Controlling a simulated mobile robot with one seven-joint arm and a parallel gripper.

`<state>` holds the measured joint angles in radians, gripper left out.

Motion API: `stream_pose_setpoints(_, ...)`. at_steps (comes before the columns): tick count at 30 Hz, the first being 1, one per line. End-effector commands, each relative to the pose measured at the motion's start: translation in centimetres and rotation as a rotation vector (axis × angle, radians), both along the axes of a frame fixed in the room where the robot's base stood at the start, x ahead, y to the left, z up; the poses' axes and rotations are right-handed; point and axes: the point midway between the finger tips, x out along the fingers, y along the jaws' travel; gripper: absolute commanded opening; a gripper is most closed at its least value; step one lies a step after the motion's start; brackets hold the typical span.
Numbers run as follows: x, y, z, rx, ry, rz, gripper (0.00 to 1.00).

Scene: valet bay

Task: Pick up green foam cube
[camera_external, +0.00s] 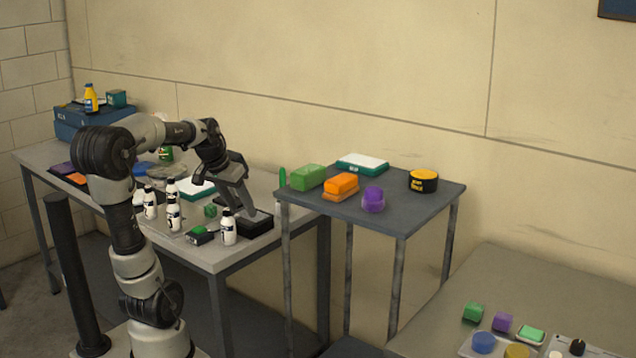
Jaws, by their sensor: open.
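Several green blocks show, and I cannot tell for sure which is the green foam cube. A small green cube (210,211) sits on the left table among white bottles. Another green cube (473,312) lies on the right-hand table, and a larger green block (307,177) lies on the middle table. My gripper (248,209) is open and points down above the front right part of the left table, to the right of the small green cube there and apart from it. Nothing shows held in it.
White bottles with black caps (228,228) stand close to my gripper, beside a black tray (262,224). The middle table (400,204) holds an orange block (341,184), a purple one (373,199) and a round black-and-yellow tin (423,181). The right table's rear (520,272) is clear.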

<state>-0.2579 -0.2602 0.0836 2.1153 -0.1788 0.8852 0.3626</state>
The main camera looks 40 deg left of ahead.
Motion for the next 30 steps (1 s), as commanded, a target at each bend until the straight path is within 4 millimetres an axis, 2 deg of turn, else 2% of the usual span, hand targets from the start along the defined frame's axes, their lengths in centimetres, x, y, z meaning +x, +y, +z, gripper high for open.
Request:
stream_pose_setpoints(1,2.0,3.1,2.6,-0.006,0.014,0.028,0.48)
stream_pose_setpoints(5,6.1,11.3,4.6,-0.005,0.025,0.061,0.48)
stream_pose_setpoints(6,7.0,14.0,4.8,-0.001,0.027,0.070,0.48)
stream_pose_setpoints(9,8.3,20.3,4.7,0.011,0.035,0.088,0.48)
stream_pose_setpoints(12,8.7,25.2,4.0,0.023,0.042,0.098,0.48)
stream_pose_setpoints(15,8.7,28.3,3.2,0.033,0.045,0.100,0.48)
stream_pose_setpoints(18,8.7,29.8,2.5,0.039,0.048,0.101,0.48)
stream_pose_setpoints(22,9.2,30.2,0.8,0.039,0.049,0.100,0.48)
stream_pose_setpoints(30,11.3,30.4,-4.6,0.040,0.051,0.099,0.48)
